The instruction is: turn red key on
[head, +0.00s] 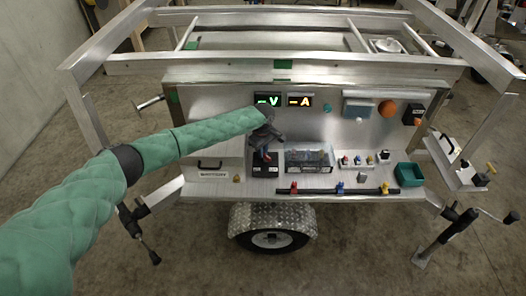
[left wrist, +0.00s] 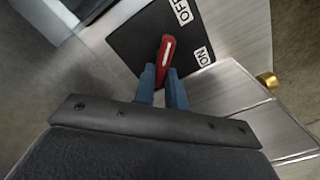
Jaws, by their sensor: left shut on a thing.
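The red key (left wrist: 165,57) stands out from a black switch plate (left wrist: 140,42) with white OFF and ON labels. The OFF label (left wrist: 181,12) is near the top of the left wrist view and the ON label (left wrist: 203,54) is right of the key. My left gripper (left wrist: 164,82) is shut on the key, with one blue fingertip on each side. In the head view my left gripper (head: 264,154) reaches down over the black switch box (head: 263,171), and the key is too small or hidden there. My right gripper is not in view.
The switch box stands on the trailer's metal shelf. Right of it are a clear-topped box (head: 308,160), small coloured connectors (head: 357,161) and a green bin (head: 409,174). A grey box (head: 208,167) stands left. Green V and orange A displays (head: 300,101) are on the panel behind.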

